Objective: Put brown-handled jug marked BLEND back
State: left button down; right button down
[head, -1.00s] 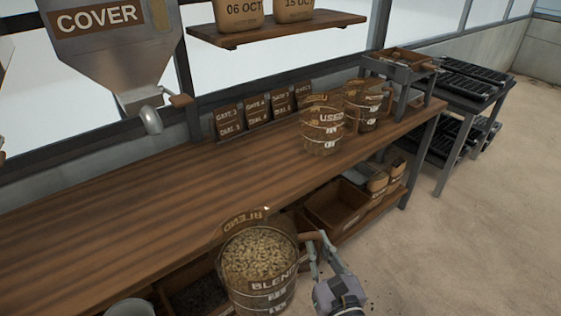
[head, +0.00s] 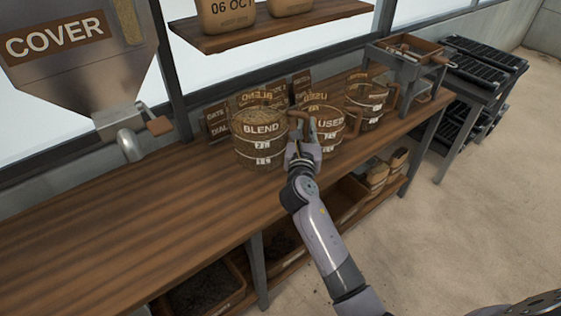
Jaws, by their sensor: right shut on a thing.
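The clear jug marked BLEND (head: 260,140) is at the back of the wooden bench, upright, with pale contents inside. Its brown handle is on its right side. My right gripper (head: 301,135) is shut on that handle. The jug is at bench height; I cannot tell whether its base touches the wood. The jug marked USED (head: 328,136) is close to its right, partly behind my gripper. My left gripper is not in view.
Another brown-handled jug (head: 368,100) stands further right, before a small grey stand (head: 412,72). Small brown signs (head: 216,121) are behind the BLEND jug. The COVER hopper (head: 75,60) hangs at left. The bench's left part (head: 110,220) is clear.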

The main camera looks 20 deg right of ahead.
notch_tip(320, 180, down, 5)
jog(key=shift+r+b, duration=0.15)
jog(key=shift+b, duration=0.5)
notch_tip(320, 180, down, 4)
jog(key=shift+r+b, duration=0.15)
jog(key=shift+b, duration=0.5)
jog(key=shift+s, duration=0.1)
jog(key=c, duration=2)
grip_release()
jog(key=shift+f, duration=0.3)
jog(key=o, duration=0.4)
